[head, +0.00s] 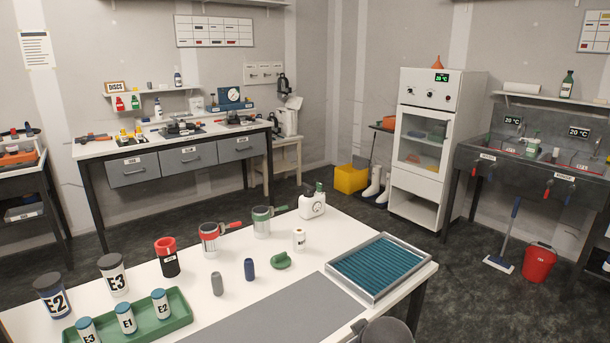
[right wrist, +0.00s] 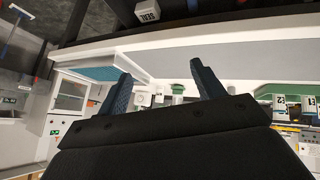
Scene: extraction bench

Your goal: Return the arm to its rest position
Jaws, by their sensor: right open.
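My right gripper (right wrist: 160,82) shows in the right wrist view with its two dark fingers spread apart and nothing between them. It is near the edge of the white bench (right wrist: 220,45), which also shows in the head view (head: 225,265). A dark rounded part at the bottom of the head view, by the bench's right front corner, seems to be part of my right arm. My left gripper is in neither view.
A framed tray with a blue ribbed inside (head: 372,268) lies at the bench's right end. A green tray (head: 180,312) with several labelled canisters is at the left. A grey mat (head: 275,318) lies bare in front.

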